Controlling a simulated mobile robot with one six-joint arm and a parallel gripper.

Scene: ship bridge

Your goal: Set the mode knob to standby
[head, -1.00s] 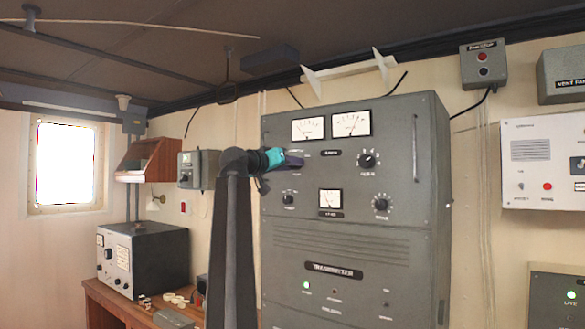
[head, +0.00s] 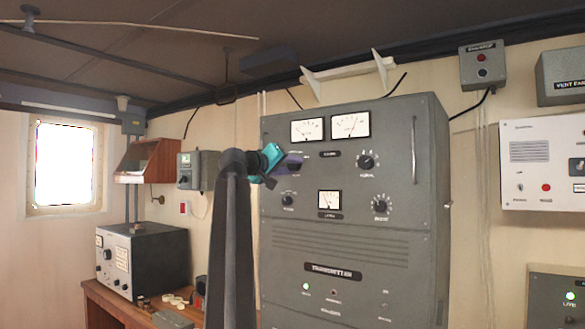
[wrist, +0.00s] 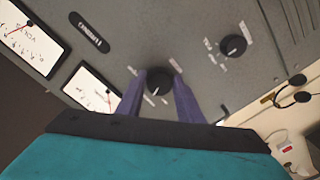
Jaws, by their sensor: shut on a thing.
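The black knob (wrist: 158,80) sits between my two fingertips in the wrist view. My gripper (wrist: 157,88) is shut on it, with one purple finger on each side.
A second knob (head: 288,200) is below my gripper. Two more knobs, upper (head: 367,161) and lower (head: 380,204), are at the right of the panel. Meters (head: 308,129) are above. A desk (head: 105,308) with a grey instrument (head: 155,260) stands at left.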

